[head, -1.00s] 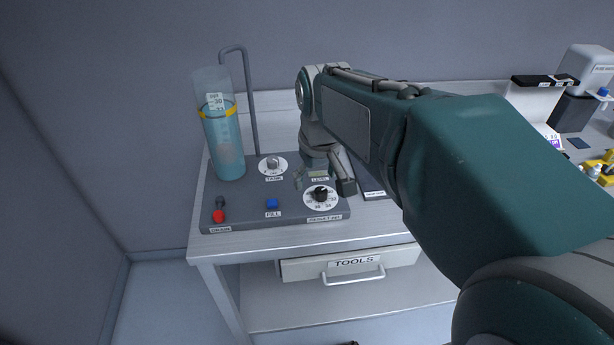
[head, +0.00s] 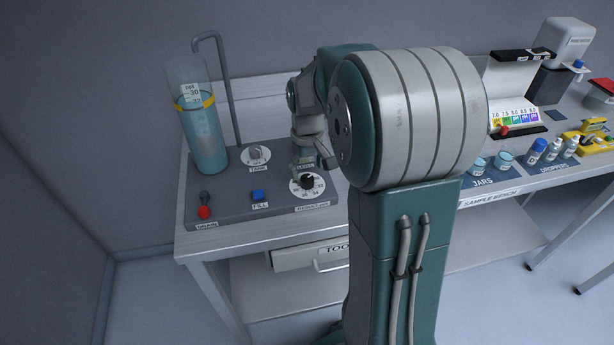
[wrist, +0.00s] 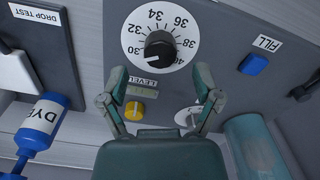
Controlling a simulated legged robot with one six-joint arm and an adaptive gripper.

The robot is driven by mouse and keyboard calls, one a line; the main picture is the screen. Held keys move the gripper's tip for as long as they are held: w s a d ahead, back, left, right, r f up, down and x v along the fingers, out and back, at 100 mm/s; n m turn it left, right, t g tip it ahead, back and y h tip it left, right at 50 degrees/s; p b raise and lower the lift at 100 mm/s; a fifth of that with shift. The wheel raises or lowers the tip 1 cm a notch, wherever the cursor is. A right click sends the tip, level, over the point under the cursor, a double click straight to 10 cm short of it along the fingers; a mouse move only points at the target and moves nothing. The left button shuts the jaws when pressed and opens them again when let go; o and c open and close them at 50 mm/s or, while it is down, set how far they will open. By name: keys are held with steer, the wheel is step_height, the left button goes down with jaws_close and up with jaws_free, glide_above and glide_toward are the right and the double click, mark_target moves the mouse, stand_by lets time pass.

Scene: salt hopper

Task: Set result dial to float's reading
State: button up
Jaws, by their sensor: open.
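The result dial (head: 307,184) is a white disc with a black knob on the grey panel. In the head view my gripper (head: 313,157) hangs just behind the dial. The clear cylinder (head: 207,140) holds blue liquid and a float with a ppt scale (head: 192,93). A yellow band (head: 195,102) crosses below its 30; the exact reading is too small.
The panel also bears a TANK knob (head: 256,154), a blue FILL button (head: 258,196) and a red-tipped DRAIN lever (head: 204,212). A yellow knob (wrist: 134,111) is by the LEVEL label. A dye bottle (wrist: 42,120) is beside the panel. Jars (head: 478,164) stand right.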

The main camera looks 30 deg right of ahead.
mark_target(307, 178)
steer(key=shift+f, duration=1.65)
jaws_close()
steer(key=shift+m, duration=0.3)
steer(key=m, duration=0.4)
steer(key=shift+s+m, duration=0.1)
steer(key=shift+m, duration=2.3)
steer(key=shift+f, duration=0.1)
jaws_free()
steer(key=shift+a, duration=0.1)
